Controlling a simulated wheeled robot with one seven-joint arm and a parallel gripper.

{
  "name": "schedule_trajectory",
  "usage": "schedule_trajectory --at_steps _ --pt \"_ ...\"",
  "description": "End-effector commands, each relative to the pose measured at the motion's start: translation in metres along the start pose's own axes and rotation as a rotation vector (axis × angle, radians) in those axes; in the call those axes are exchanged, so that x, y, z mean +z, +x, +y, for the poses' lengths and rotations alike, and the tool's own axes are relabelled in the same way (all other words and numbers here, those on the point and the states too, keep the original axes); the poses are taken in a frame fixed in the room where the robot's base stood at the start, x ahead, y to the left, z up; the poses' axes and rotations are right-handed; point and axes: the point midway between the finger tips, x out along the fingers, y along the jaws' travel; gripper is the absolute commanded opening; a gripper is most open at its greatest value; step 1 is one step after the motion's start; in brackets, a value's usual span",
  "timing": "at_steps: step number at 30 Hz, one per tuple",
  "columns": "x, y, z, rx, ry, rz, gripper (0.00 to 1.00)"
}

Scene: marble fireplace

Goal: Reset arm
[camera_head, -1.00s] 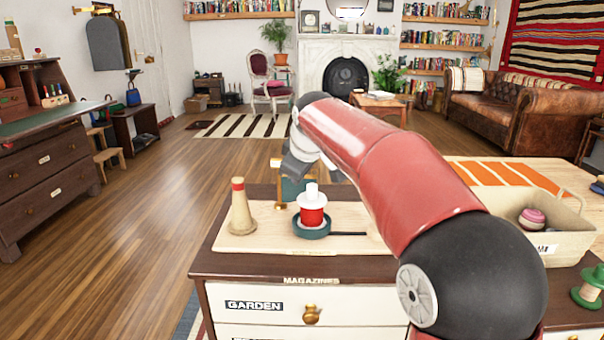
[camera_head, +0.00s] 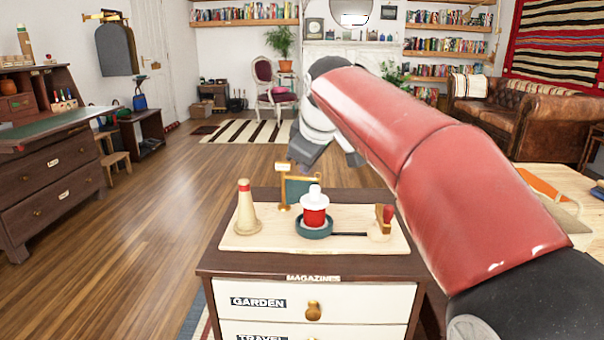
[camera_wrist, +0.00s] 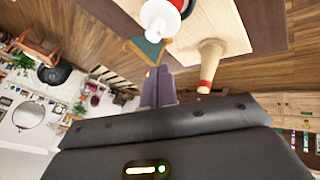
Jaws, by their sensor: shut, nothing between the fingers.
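My red arm reaches in from the right of the head view, with my gripper (camera_head: 308,168) hanging above the back of the dresser top. In the wrist view my gripper's fingers (camera_wrist: 158,88) are together with nothing between them. Below it, on a pale board (camera_head: 265,240), stand a cream cone with a red tip (camera_head: 246,210) and a red and white container (camera_head: 314,212) on a dark teal pan (camera_head: 313,231). A small teal panel on a gold stand (camera_head: 297,187) is behind them. The gripper appears apart from all of these.
The board lies on a dresser with drawers labelled GARDEN (camera_head: 258,302) and TRAVEL. A small red-topped wooden piece (camera_head: 384,222) is at the board's right. A desk (camera_head: 50,180) stands left and a leather sofa (camera_head: 520,110) back right. Open wooden floor (camera_head: 170,215) lies left.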

Motion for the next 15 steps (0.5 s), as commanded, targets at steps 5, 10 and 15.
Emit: schedule_trajectory --at_steps 5,10,15 --pt "0.007 -0.014 -0.001 0.001 0.018 -0.006 0.0" --pt "0.058 -0.034 -0.025 0.011 0.166 -0.046 0.0" --pt "0.145 -0.052 -0.077 0.03 0.433 -0.104 0.0"
